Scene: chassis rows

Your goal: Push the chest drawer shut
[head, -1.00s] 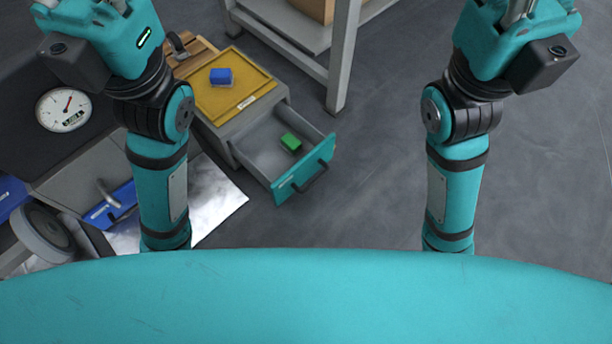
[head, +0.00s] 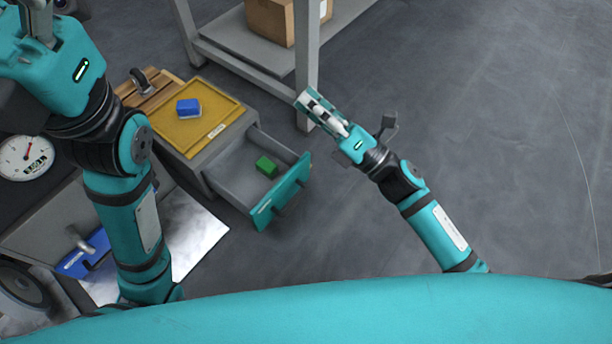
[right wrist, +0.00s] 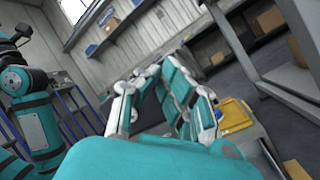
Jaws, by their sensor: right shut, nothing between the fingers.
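The grey chest (head: 202,165) stands left of centre in the head view. Its drawer (head: 235,178) is pulled out towards the lower right and shows its inside.
A yellow tray (head: 232,108) with a blue block (head: 188,108) is on the chest top. A grey rack (head: 308,60) with a cardboard box (head: 268,22) stands behind, near my right gripper. Floor on the right is clear. A dial scale (head: 27,157) is at left.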

